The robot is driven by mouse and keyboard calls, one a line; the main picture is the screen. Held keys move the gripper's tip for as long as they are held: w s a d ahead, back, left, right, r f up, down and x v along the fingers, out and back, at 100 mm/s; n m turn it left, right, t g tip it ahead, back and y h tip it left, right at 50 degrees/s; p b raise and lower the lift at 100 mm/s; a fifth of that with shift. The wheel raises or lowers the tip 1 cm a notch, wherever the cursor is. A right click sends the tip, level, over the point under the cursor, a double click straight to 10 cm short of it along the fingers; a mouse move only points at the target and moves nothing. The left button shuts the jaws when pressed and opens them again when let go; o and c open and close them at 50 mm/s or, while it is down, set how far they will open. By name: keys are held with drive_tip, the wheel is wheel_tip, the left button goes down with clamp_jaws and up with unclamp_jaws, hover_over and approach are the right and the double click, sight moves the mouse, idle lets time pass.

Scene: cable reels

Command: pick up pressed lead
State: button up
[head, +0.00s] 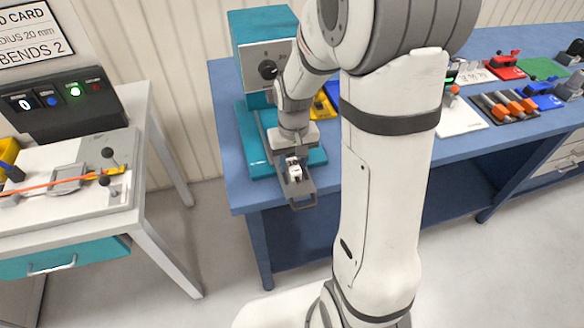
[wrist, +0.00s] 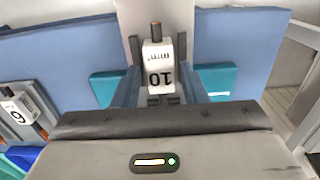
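No lead that I can identify as pressed shows at the teal press (head: 262,52). An orange cable (head: 42,184) with a yellow end lies across the white fixture at the left in the head view. My gripper (head: 294,166) points down over the front of the press, above a grey tray (head: 303,200). In the wrist view, a white block marked 10 (wrist: 158,68) with a dark top stub sits between my gripper's fingers (wrist: 158,55). The fingers flank it closely, but whether they grip it is unclear. My arm hides part of the blue table.
The blue table (head: 235,190) holds a red tool (head: 507,66), a rack with orange pieces (head: 505,105) and blue items (head: 540,92) at the right. The white fixture (head: 118,190) stands at the left, with open floor between. Another numbered block (wrist: 16,110) shows in the wrist view.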

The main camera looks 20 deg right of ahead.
clamp_jaws()
